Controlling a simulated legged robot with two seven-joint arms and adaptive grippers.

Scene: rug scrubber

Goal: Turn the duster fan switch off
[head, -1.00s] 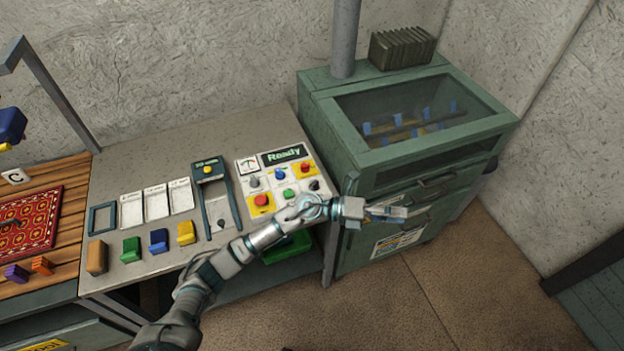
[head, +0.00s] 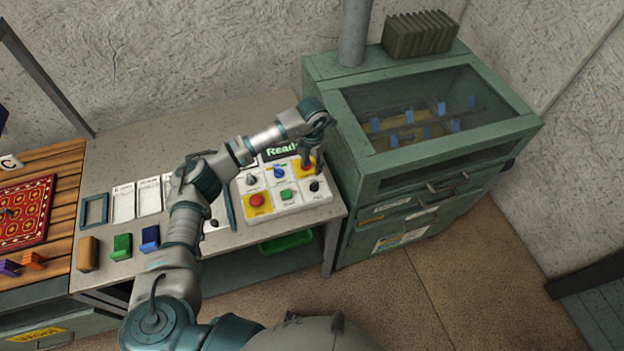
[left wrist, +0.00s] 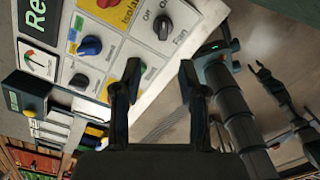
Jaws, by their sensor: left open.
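The fan switch is a black knob (head: 314,186) at the lower right of the white control panel (head: 289,208). In the left wrist view the fan knob (left wrist: 162,27) has "Off", "On" and "Fan" printed by it. I cannot tell for sure which mark it points to. My left gripper (head: 309,158) points down over the panel's right column, near the red knob. In the left wrist view its two fingers (left wrist: 160,80) are apart with nothing between them, and the fan knob shows beyond them.
A red isolator knob (left wrist: 107,3) sits beside the fan knob, and a blue knob (left wrist: 91,45) is nearby. The green cabinet (head: 440,165) with a glass top stands close to the panel's right. Coloured blocks lie along the bench (head: 120,272) at left.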

